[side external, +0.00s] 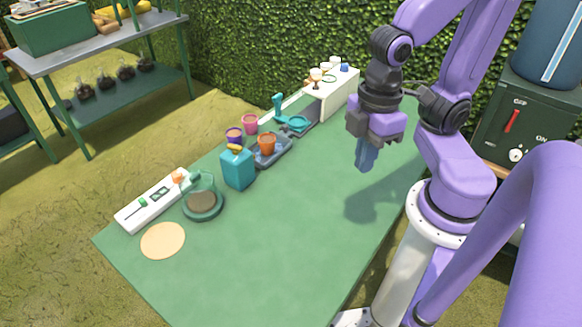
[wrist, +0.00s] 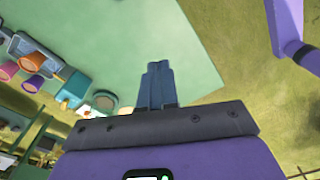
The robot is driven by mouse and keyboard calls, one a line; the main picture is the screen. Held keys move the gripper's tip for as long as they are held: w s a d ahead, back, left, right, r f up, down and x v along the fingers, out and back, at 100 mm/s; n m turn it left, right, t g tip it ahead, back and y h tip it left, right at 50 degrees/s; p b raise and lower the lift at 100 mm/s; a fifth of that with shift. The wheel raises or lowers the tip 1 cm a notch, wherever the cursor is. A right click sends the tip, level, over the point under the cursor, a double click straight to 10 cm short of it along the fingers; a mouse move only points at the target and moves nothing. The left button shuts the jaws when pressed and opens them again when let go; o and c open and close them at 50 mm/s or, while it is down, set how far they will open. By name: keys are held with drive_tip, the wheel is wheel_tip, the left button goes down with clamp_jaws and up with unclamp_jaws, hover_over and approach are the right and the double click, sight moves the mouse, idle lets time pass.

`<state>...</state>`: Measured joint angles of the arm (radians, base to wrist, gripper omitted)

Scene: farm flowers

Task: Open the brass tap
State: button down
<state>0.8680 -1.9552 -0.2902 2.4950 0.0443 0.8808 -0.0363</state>
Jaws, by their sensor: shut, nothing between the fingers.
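I cannot pick out a brass tap for certain. A small orange-brown fitting (side external: 308,84) shows by the white box at the far end of the green table, too small to identify. An orange knob (side external: 178,177) sits at the end of a white panel (side external: 135,212) at the near left. My gripper (side external: 365,160) is shut and empty, pointing down above the right side of the table, apart from every object. In the wrist view its blue fingers (wrist: 157,68) are together with nothing between them.
A teal box (side external: 237,170), a round green stand (side external: 202,207) and several colourful pots line the left side of the green table (side external: 300,220). The table's middle and front are clear. A blue barrel (side external: 550,45) stands on a dark green cabinet (side external: 530,120) at right.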

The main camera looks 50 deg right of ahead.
drive_tip(key=c, duration=1.4)
unclamp_jaws()
drive_tip(key=shift+s+d, duration=0.1)
drive_tip(key=shift+d, duration=0.4)
drive_tip(key=shift+c, duration=0.2)
drive_tip(key=o, duration=0.4)
drive_tip(key=shift+w+r, duration=0.1)
drive_tip(key=shift+w, duration=0.1)
drive_tip(key=shift+c, duration=0.2)
wheel_tip(320, 180, up, 3)
drive_tip(key=m, duration=1)
hover_over(234, 146)
drive_tip(key=shift+h, duration=0.4)
wheel_tip(234, 146, down, 17)
drive_tip(key=shift+d+f, duration=0.1)
clamp_jaws()
